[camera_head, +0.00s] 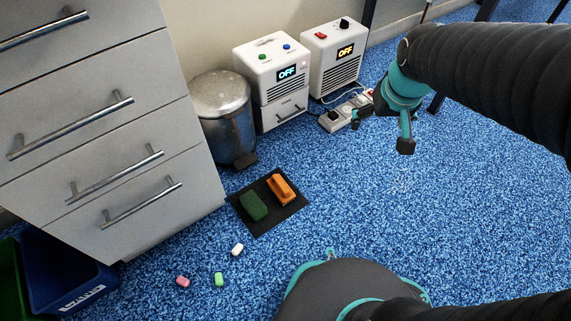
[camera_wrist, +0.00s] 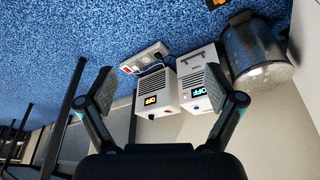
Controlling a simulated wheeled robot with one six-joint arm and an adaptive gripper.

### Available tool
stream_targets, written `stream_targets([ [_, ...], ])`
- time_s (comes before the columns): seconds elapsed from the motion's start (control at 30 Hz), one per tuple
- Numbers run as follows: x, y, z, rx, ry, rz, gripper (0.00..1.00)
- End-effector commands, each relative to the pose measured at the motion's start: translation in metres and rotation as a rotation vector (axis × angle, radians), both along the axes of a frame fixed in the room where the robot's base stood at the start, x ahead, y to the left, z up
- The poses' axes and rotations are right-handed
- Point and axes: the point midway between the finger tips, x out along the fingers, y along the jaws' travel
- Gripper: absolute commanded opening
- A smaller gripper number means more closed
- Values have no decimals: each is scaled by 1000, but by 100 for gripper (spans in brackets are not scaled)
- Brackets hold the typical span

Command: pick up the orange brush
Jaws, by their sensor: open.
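The orange brush (camera_head: 281,188) lies on a black mat (camera_head: 272,221) on the blue carpet, in the head view. A green brush (camera_head: 253,206) lies beside it on the same mat, to its left. My gripper (camera_head: 382,128) is in the air to the upper right of the mat, apart from both brushes. In the wrist view my gripper (camera_wrist: 168,92) shows its two fingers spread wide with nothing between them. A small orange patch at the top edge of the wrist view, perhaps the brush, is cut off by the frame.
A metal bin (camera_head: 222,112) and two white machines (camera_head: 272,78) (camera_head: 335,58) reading OFF stand behind the mat. A power strip (camera_head: 343,116) lies near them. Grey drawers (camera_head: 95,125) and a blue crate (camera_head: 60,280) are at left. Small blocks (camera_head: 237,249) lie in front. Carpet right of the mat is clear.

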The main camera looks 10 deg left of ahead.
Motion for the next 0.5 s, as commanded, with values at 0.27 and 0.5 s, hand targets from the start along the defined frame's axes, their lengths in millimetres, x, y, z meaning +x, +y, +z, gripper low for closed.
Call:
stream_targets([
  [0.27, 58, 64, -64, -35, 89, 149, 92],
  [0.5, 89, 123, -139, -68, 156, 273, 92],
])
